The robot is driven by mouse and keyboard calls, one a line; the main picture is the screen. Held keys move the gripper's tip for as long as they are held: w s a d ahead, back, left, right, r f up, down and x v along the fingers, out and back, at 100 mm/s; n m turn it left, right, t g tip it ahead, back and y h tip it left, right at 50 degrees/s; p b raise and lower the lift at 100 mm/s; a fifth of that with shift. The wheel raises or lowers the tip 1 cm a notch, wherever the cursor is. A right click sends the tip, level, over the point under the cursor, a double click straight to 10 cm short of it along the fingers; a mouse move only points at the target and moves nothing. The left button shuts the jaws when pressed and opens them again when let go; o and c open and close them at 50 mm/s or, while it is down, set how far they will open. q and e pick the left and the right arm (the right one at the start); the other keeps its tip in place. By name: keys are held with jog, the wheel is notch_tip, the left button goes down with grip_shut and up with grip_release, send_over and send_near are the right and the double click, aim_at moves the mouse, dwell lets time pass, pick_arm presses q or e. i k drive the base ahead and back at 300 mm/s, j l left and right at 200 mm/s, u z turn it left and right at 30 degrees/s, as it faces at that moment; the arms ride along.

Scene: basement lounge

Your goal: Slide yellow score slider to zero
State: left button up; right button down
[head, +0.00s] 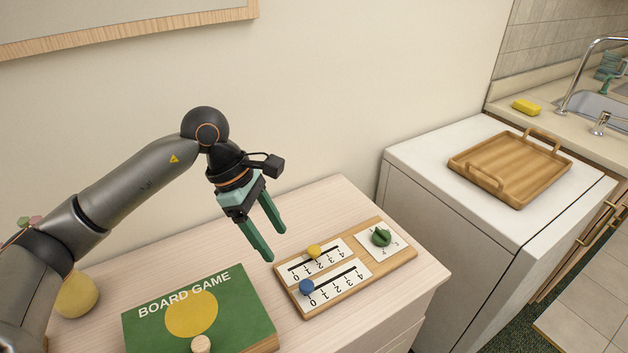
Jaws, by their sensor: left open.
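The yellow score slider (313,251) sits partway along the upper slot of the wooden score board (405,262), roughly by the 2; its exact mark is hard to read. The zero end of that scale is toward the left. The blue slider (306,286) is at the left, zero end of the lower slot. My left gripper (274,244) is open and empty, with its green fingers pointing down above the left end of the board, left of the yellow slider and apart from it. My right gripper is not in view.
A green board game box (240,304) with a wooden peg (201,344) lies left of the score board. A green knob (381,236) is at the board's right end. A yellow round object (78,296) stands at far left. A wooden tray (511,166) rests on the white appliance.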

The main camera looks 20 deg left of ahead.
aim_at(313, 251)
jog(key=k, duration=1)
